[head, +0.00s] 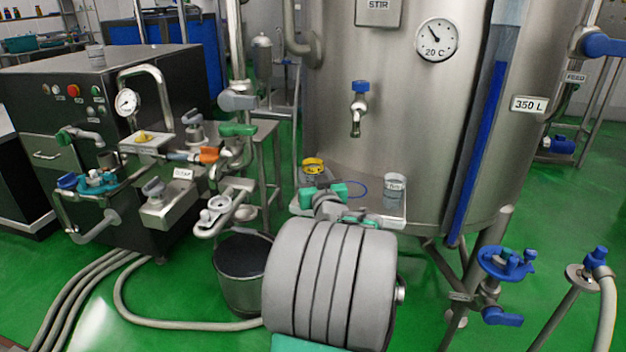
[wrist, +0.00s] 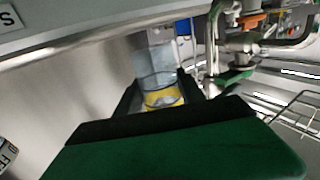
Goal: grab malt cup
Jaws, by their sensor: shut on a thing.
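A small clear cup with a yellow band (wrist: 162,98), which I take to be the malt cup, sits between the two dark fingers of my gripper (wrist: 160,88) in the wrist view. The fingers are shut on its sides, and its open rim faces the camera. In the head view a yellow-banded cup (head: 313,167) is at the left end of the steel shelf on the tank, just beyond the end of my arm. My arm hides part of that spot, so I cannot tell whether the cup touches the shelf.
A second clear cup with a pale label (head: 394,186) stands on the right of the steel shelf (head: 370,206). The large tank (head: 400,110) rises behind, with a blue-handled tap (head: 359,100) above the shelf. Valves and pipes crowd the left, around the orange handle (head: 208,155).

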